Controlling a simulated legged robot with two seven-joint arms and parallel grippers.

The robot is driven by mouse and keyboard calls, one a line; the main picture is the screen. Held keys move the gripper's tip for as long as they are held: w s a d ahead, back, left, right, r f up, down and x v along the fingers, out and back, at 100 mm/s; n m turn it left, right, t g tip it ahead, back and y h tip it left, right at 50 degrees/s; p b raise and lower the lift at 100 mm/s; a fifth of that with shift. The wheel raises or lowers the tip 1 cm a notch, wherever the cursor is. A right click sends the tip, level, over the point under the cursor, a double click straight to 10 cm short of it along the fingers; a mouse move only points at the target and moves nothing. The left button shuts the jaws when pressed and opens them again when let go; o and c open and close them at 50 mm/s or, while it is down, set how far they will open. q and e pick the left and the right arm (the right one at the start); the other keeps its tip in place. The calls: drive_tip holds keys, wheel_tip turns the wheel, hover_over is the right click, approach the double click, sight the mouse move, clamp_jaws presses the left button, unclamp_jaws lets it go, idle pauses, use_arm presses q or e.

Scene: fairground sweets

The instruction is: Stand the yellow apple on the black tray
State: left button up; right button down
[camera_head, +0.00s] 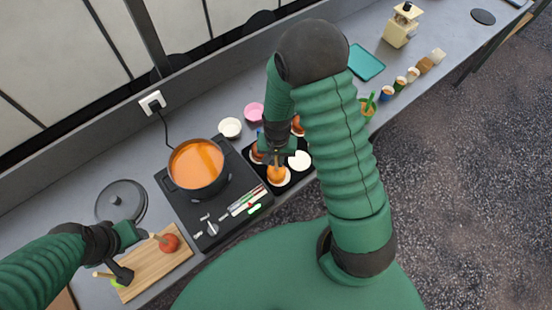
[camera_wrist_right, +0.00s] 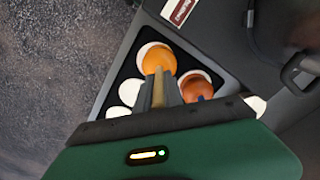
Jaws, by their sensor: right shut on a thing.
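The yellow apple, orange-yellow with its coating, stands on a white disc on the black tray (camera_head: 298,176); it shows in the head view (camera_head: 277,175) and the wrist view (camera_wrist_right: 157,59). My right gripper (camera_head: 276,155) points down over it, shut on its stick (camera_wrist_right: 158,88). The apple seems to touch the disc. The tray (camera_wrist_right: 130,66) also holds a red-brown coated apple (camera_wrist_right: 197,86) and bare white discs. My left gripper (camera_head: 122,254) is open above the wooden board (camera_head: 153,271), between a red apple (camera_head: 170,243) and a partly hidden green apple (camera_head: 117,284).
A pot of orange liquid (camera_head: 196,164) stands on a black hob (camera_head: 213,223) left of the tray. White (camera_head: 230,127) and pink (camera_head: 254,112) bowls stand behind the tray. A lid (camera_head: 121,201) lies left. Small cups (camera_head: 388,92) and a teal mat (camera_head: 366,62) are right.

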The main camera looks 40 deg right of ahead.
drive_tip(key=c, duration=1.5)
unclamp_jaws()
drive_tip(key=shift+s+d+f, duration=0.1)
drive_tip(key=shift+s+d, duration=0.05)
drive_tip(key=shift+d, duration=0.35)
drive_tip(key=shift+s+d+f, duration=0.1)
drive_tip(key=shift+d, duration=0.35)
drive_tip(key=shift+o, duration=0.2)
drive_tip(key=shift+w+a+r, duration=0.1)
drive_tip(key=shift+a, duration=0.4)
drive_tip(key=shift+a+r, duration=0.2)
drive_tip(key=shift+a, duration=0.05)
drive_tip(key=r, duration=0.2)
drive_tip(key=shift+w+a+r+b, duration=0.2)
drive_tip(key=shift+a+r+b, duration=0.1)
drive_tip(key=shift+r, duration=0.1)
wheel_tip(320, 180, up, 8)
drive_tip(key=d+r, duration=0.1)
drive_tip(key=d, duration=0.1)
use_arm(q)
drive_tip(key=shift+s+d+f+b, duration=0.2)
drive_tip(key=shift+d+f+b, duration=0.3)
drive_tip(key=shift+d, duration=0.3)
use_arm(e)
drive_tip(key=s+a+r+n+t, duration=0.1)
drive_tip(key=s+a+n+t, duration=0.1)
drive_tip(key=s+a+n, duration=0.3)
drive_tip(key=shift+a+r+n+t, duration=0.15)
drive_tip(key=shift+a+n+t, duration=0.15)
drive_tip(key=shift+n, duration=1.2)
